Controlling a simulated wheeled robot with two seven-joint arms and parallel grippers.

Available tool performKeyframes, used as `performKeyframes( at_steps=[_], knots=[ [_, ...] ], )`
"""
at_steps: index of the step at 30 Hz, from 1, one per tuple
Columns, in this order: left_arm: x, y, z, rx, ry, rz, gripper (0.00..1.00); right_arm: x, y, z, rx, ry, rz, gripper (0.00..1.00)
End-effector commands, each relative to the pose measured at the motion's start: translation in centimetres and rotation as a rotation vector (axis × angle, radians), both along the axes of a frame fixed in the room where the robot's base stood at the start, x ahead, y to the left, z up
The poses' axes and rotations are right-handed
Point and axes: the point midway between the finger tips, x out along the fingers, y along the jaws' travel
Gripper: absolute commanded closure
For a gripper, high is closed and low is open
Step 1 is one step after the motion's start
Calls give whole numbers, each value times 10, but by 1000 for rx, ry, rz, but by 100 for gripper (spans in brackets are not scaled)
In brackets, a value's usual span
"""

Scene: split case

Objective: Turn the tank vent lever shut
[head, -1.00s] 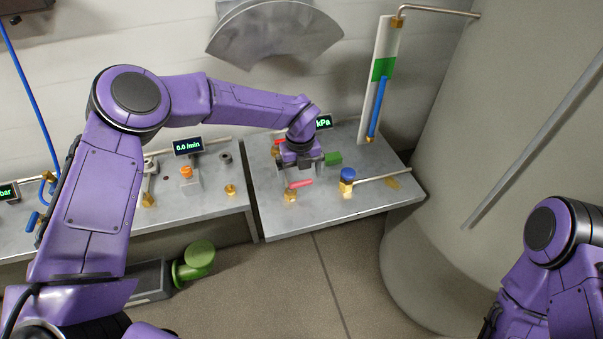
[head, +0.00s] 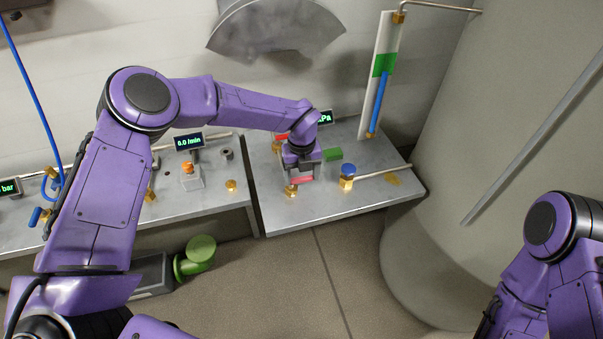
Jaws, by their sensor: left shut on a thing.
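A red lever (head: 302,181) sits on a brass valve (head: 291,190) near the front of the right-hand metal bench. No label on it can be read, but it is the lever at my left gripper. My left gripper (head: 301,177) points down over the bench and is shut on the red lever, which shows between its fingers. The lever points to the right in the picture, away from its brass body. My right gripper is out of view; only part of that arm shows at the lower right.
A blue knob (head: 348,170) on a brass fitting stands close to the right, with a pipe running from it. A sight gauge (head: 378,85) stands beside the large tank (head: 450,200).

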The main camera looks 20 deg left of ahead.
Motion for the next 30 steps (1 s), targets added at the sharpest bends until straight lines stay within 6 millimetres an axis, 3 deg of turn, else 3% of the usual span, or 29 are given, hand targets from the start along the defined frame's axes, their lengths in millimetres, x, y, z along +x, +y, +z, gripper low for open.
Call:
performKeyframes(
  at_steps=[14, 30],
  knots=[
    [-10, -4, 1, -1, -1, -369, 56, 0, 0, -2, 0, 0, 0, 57],
    [-26, -2, 2, -1, -1, -884, 56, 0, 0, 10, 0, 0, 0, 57]
  ],
)
